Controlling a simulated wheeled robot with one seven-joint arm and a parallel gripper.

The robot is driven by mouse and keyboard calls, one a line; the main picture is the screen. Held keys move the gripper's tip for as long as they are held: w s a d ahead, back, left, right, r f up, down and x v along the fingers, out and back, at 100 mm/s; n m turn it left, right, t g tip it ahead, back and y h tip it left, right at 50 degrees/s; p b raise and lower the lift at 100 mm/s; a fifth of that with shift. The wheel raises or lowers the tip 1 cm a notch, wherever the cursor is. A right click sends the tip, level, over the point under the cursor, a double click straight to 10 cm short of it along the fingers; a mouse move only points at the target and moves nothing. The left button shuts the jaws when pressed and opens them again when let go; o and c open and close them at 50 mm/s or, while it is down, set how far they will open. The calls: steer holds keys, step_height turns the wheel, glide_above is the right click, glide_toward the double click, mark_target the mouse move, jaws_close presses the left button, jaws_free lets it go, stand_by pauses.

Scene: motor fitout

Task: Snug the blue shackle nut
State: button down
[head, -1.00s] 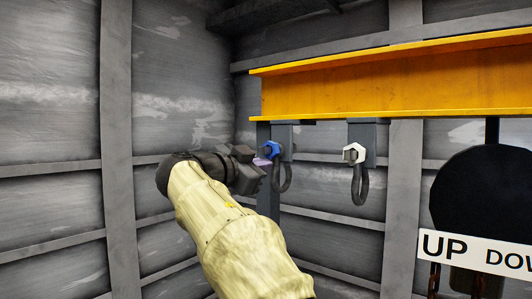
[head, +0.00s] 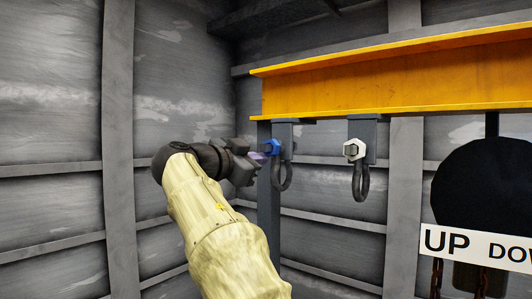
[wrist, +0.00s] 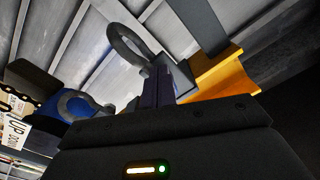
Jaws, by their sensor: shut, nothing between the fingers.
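The blue shackle nut (head: 271,147) sits on the left shackle (head: 282,177), which hangs from a grey bracket under the yellow beam. My gripper (head: 259,157) is shut and empty, its purple fingertips just left of and slightly below the nut; I cannot tell whether they touch it. In the wrist view my shut fingers (wrist: 158,90) point up toward a dark shackle loop (wrist: 127,45) and its grey bracket. I cannot make out the blue nut there; the fingers may hide it.
A second shackle (head: 360,183) with a white nut (head: 354,150) hangs to the right. The yellow beam (head: 390,85) runs above both. A dark round hoist body (head: 485,195) with an UP/DOWN sign (head: 475,247) is at the right. A grey post (head: 268,210) stands behind the left shackle.

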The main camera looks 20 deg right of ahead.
steer(key=shift+w+a+r, duration=0.15)
steer(key=shift+w+r, duration=0.2)
steer(key=shift+w, duration=0.05)
steer(key=shift+s, duration=0.1)
steer(key=shift+w+a+f+b, duration=0.2)
steer(key=shift+w+a+b, duration=0.1)
steer(key=shift+b, duration=0.05)
stand_by(0.5)
steer(key=shift+s, duration=0.1)
steer(key=b+v, duration=0.2)
steer(key=v, duration=0.3)
steer(key=shift+s+a, duration=0.25)
steer(key=shift+a, duration=0.1)
steer(key=shift+d, duration=0.1)
